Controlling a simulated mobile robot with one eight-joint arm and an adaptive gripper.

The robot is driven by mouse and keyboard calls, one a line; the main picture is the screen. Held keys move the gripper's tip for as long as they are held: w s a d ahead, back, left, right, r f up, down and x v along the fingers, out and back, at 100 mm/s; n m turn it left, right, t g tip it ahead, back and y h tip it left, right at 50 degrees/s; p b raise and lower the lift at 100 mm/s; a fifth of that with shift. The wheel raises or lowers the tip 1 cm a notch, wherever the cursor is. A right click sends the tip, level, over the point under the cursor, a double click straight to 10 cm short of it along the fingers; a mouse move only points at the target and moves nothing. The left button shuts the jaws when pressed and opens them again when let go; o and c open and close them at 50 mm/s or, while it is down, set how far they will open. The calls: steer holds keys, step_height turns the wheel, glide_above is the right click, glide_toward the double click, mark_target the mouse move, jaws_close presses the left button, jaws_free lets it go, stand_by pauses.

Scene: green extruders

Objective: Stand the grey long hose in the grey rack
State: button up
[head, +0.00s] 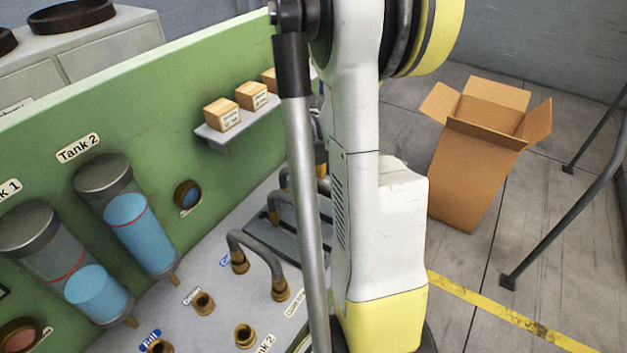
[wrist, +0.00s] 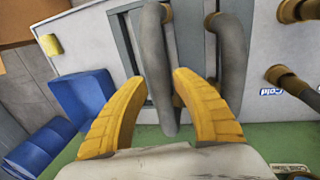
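In the wrist view, my gripper (wrist: 158,82) has its two yellow fingers on either side of a long grey hose (wrist: 154,60). The fingertips appear to press on its sides. A brass-coloured end of this hose shows near the top of that view; its other end is not clear. The hose is over the grey rack (wrist: 128,42), and I cannot tell if it touches it. A second bent grey hose (wrist: 232,55) with brass ends stands just right of it. In the head view, the rack (head: 287,240) is partly hidden by my arm, and my gripper is hidden.
Another grey hose (head: 262,246) arches between two brass fittings on the grey counter. More brass fittings (head: 203,303) stand in front. The green panel (head: 150,120) bears tanks and a shelf of small boxes. An open cardboard box (head: 465,180) stands on the floor.

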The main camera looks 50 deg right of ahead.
steer(key=shift+o, duration=0.4)
steer(key=shift+r, duration=0.1)
step_height(320, 180, up, 12)
steer(key=a, duration=0.2)
steer(key=shift+a, duration=0.15)
steer(key=shift+s+f, duration=0.15)
steer(key=shift+f, duration=0.05)
